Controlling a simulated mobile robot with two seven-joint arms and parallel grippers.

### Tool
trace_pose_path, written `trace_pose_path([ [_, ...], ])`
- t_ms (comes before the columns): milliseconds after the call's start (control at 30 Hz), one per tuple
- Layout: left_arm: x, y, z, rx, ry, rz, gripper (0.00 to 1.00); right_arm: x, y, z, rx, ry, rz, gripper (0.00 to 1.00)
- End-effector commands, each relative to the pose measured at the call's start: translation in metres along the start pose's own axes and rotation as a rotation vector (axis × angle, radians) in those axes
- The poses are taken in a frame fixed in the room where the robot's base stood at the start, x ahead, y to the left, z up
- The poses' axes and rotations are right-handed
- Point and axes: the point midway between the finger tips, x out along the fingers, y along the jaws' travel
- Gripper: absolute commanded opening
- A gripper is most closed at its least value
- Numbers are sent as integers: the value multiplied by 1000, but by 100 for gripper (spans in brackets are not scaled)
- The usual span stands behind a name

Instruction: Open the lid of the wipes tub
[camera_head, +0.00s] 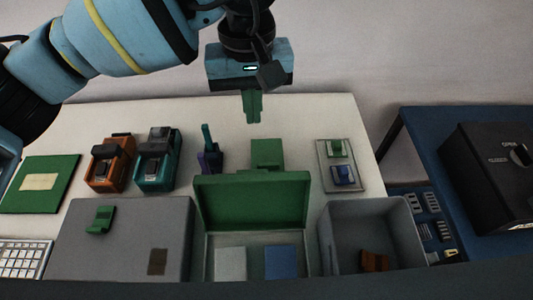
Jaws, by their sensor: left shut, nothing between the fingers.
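A box with a green lid (250,204) stands at the front middle of the white table; I take it to be the wipes tub. The lid is raised and tilted up at the back, and the open tub (248,240) shows in front of it. A white square (230,264) and a blue square (281,262) lie inside. The tub's front is cut off by a dark edge. My left gripper (253,120) points down above the table behind the lid. Its green fingers are shut and empty, apart from the lid. My right gripper is not in view.
A green block (267,153) stands behind the lid. Orange (110,165) and teal (158,160) devices stand at left, a grey box (120,245) in front of them. A grey bin (372,220) is at right. A black box (492,175) stands on the blue table.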

Motion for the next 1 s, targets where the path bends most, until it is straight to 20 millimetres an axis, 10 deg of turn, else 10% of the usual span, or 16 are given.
trace_pose_path([
  [433, 7, -1, -2, 79, 36, -13, 0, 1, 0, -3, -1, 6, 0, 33],
  [1000, 95, -2, 0, 81, 38, -12, 0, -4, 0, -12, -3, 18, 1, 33],
])
